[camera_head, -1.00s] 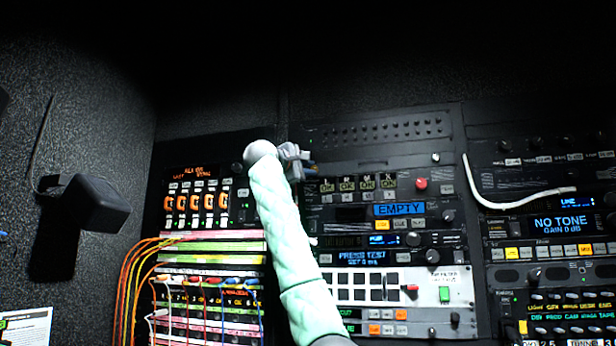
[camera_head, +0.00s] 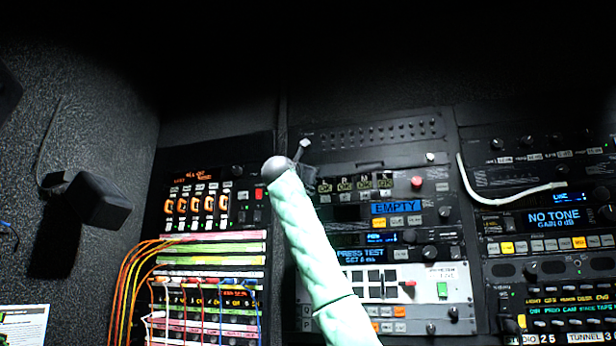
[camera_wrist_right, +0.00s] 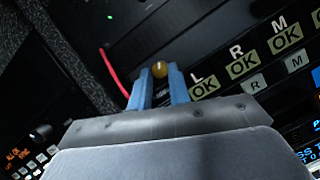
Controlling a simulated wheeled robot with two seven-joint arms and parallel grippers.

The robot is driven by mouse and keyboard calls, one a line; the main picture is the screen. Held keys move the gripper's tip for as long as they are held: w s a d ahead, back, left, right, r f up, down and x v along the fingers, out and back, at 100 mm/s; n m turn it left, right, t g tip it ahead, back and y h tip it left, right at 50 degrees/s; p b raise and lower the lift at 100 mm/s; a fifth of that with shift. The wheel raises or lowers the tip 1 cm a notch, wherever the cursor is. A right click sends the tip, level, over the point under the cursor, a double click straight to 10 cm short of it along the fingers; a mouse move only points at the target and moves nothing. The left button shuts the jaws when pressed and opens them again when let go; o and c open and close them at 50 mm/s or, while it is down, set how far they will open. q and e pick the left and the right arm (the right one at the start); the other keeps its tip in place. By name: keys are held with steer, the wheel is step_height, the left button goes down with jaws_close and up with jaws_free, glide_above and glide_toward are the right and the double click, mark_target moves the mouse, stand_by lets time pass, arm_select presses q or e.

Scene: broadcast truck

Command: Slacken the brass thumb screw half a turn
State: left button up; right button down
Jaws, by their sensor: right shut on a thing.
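The brass thumb screw (camera_wrist_right: 160,69) shows in the right wrist view as a small round gold-coloured knob on the dark panel. My right gripper (camera_wrist_right: 161,79) has its two blue fingers shut on it, one on each side. The knob's lower part is hidden between the fingers. In the head view my right gripper (camera_head: 306,172) is at the upper left of the middle rack, at the end of the mint-sleeved arm. The screw cannot be made out there. My left gripper is not in view.
A row of lit OK labels (camera_wrist_right: 243,67) is close to the right of the fingers. A red cable (camera_wrist_right: 114,72) runs just left of them. Orange and yellow cables (camera_head: 124,285) hang at the left rack. A white cable (camera_head: 505,203) loops at the right rack.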

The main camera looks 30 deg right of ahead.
arm_select(q)
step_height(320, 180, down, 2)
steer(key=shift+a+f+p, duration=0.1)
steer(key=shift+p, duration=0.3)
arm_select(e)
steer(key=n+t+y, duration=0.1)
steer(key=n, duration=0.2)
steer(key=n+t+y, duration=0.1)
steer(key=n+t, duration=0.1)
steer(key=n, duration=0.2)
steer(key=n+t+y, duration=0.1)
steer(key=n, duration=0.3)
steer(key=shift+s+d+t+y, duration=0.25)
steer(key=shift+s+t+y, duration=0.05)
steer(key=shift+t+y, duration=0.1)
steer(key=c, duration=1.3)
jaws_free()
steer(key=shift+w+f, duration=0.1)
arm_select(q)
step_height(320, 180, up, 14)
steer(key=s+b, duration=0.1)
steer(key=b, duration=0.2)
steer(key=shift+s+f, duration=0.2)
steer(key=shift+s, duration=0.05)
arm_select(e)
steer(key=v, duration=0.7)
steer(key=shift+s+a, duration=0.2)
steer(key=shift+s, duration=0.1)
